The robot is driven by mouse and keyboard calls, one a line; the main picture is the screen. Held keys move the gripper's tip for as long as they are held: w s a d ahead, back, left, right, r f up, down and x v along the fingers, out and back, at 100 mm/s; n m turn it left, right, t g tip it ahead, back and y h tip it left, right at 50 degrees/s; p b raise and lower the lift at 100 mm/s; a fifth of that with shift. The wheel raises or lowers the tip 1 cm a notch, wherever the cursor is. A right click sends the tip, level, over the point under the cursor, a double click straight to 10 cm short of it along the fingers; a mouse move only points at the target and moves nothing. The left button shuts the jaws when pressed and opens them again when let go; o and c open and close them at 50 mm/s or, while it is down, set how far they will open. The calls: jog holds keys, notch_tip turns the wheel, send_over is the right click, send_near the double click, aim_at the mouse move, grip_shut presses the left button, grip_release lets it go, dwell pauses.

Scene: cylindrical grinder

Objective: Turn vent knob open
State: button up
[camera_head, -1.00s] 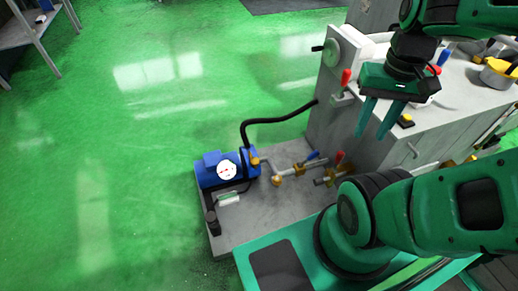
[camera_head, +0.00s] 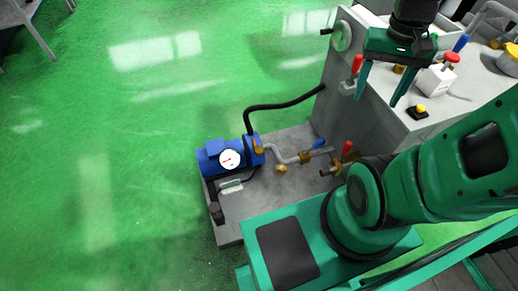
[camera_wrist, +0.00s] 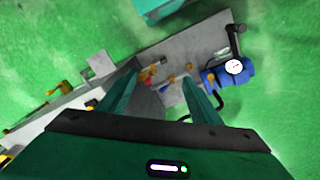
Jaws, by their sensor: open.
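My gripper (camera_head: 377,100) is open and empty, pointing down in front of the grey machine's side, above the pipework. In the wrist view its fingers (camera_wrist: 158,77) are spread with the valves showing between and beyond them. On the low grey base are a blue pump (camera_head: 212,165) with a white dial (camera_head: 230,159) and pipes with a blue-handled valve (camera_head: 318,144), a red-handled valve (camera_head: 347,147) and a small brass knob (camera_head: 281,168). Which one is the vent knob I cannot tell. The gripper touches none of these.
A black hose (camera_head: 275,108) runs from pump to machine. A handwheel (camera_head: 340,36) and another red handle (camera_head: 357,63) are on the machine near my gripper. A white block with a red top (camera_head: 437,79) stands on the machine top.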

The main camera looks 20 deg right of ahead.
jog(key=w+f+m+h, duration=0.1)
jog(key=w+f, duration=0.2)
jog(key=w, duration=0.4)
jog(key=w+f, duration=0.3)
jog(key=w, duration=0.5)
jog(key=m+y, duration=0.2)
jog(key=m, duration=0.2)
send_over(259, 149)
notch_tip(259, 149, down, 46)
notch_tip(259, 149, down, 10)
jog(key=shift+r, duration=0.1)
jog(key=shift+c, duration=0.2)
jog(key=c, duration=1)
